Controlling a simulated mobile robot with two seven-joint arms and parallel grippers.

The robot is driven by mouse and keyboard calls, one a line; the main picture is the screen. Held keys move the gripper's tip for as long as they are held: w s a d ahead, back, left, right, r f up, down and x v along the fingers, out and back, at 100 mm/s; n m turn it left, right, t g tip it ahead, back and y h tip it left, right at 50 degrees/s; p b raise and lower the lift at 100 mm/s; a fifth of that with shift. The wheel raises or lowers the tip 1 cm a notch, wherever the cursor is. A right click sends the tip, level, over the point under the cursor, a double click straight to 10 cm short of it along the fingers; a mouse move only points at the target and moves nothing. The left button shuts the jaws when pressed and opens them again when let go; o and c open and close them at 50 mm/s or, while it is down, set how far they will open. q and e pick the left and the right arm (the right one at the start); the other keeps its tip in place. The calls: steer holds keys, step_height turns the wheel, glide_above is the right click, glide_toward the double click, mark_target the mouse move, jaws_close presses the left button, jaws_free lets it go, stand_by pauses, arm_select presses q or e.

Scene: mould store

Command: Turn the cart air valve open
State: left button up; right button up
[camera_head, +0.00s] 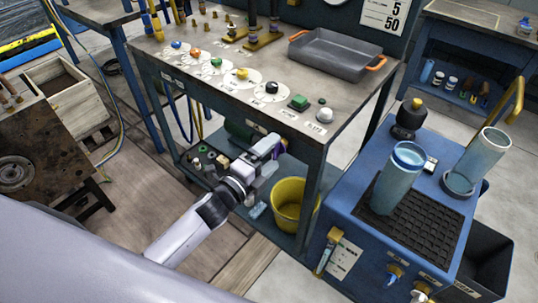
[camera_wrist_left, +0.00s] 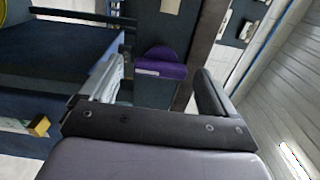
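The blue cart (camera_head: 340,205) stands at the right. On its front are a yellow-topped upright fitting (camera_head: 332,238) beside a label and a blue-handled fitting (camera_head: 395,272); I cannot tell for sure which is the air valve. A yellow block, likely that yellow top, shows in the left wrist view (camera_wrist_left: 39,126). My left gripper (camera_head: 268,155) is left of the cart, by the workbench's front edge. Its fingers are apart in the left wrist view (camera_wrist_left: 160,88). A purple piece (camera_wrist_left: 162,66) shows between and beyond them; contact is unclear. My right gripper is not in view.
The workbench (camera_head: 215,95) carries coloured knobs and a grey tray (camera_head: 335,55). A yellow bucket (camera_head: 287,203) stands under it, close to my left gripper. A blue cylinder (camera_head: 397,180) stands on the cart's black mat. Wooden floor lies open in front of the bench.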

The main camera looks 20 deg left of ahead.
arm_select(q)
steer(key=v, duration=0.7)
stand_by(0.3)
steer(key=shift+r, duration=0.1)
stand_by(0.3)
